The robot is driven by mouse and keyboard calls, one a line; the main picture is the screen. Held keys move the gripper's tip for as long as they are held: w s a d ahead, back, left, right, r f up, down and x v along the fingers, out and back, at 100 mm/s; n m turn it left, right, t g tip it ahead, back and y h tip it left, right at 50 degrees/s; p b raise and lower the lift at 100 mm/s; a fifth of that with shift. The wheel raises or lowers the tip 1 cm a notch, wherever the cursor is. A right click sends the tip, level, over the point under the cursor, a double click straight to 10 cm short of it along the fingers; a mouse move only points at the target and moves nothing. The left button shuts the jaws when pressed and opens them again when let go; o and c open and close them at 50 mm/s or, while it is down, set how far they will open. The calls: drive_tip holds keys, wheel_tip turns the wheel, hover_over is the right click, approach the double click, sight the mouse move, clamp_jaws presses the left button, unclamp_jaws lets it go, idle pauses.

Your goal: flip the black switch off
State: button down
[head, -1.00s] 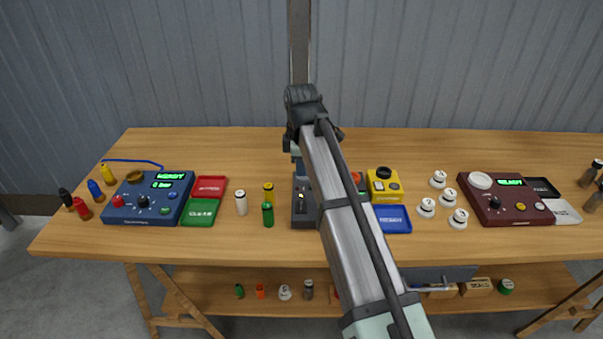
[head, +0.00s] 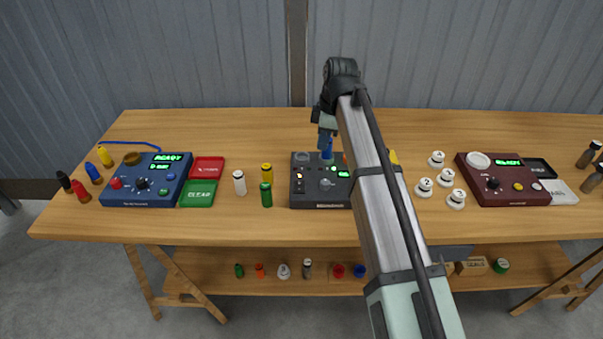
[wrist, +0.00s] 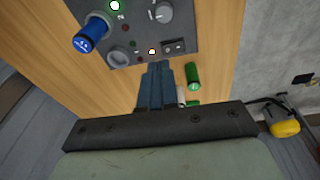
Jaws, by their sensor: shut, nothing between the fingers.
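The black switch (wrist: 174,46) is a small rocker near the edge of a dark grey control panel (wrist: 140,22). A white lit lamp (wrist: 152,51) is beside it. In the head view the switch (head: 300,187) is at the left of the panel (head: 318,203); its position is too small to read. My gripper (wrist: 160,66) is shut and empty, with its fingertips just off the panel's edge in the wrist picture, apart from the switch. In the head view my gripper (head: 324,140) is above the panel's back part, and my arm covers the panel's right side.
On the panel are a blue cylinder (wrist: 90,33), a grey knob (wrist: 161,12) and a round socket (wrist: 118,57).

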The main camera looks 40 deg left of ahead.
drive_tip(key=shift+s+a+r+n+g+y, duration=0.15)
drive_tip(key=shift+s+a+n+g+y, duration=0.1)
drive_tip(key=shift+s+a+g, duration=0.25)
drive_tip(key=shift+s+a+r+n+g+y, duration=0.15)
drive_tip(key=shift+s+a+n+g+y, duration=0.25)
drive_tip(key=shift+s, duration=0.3)
drive_tip(key=shift+f, duration=0.1)
hover_over(298, 183)
drive_tip(key=d, duration=0.1)
drive_tip(key=f, duration=1.1)
drive_tip(key=shift+w+f, duration=0.3)
drive_tip(key=shift+f, duration=0.85)
drive_tip(key=shift+w+a, duration=0.1)
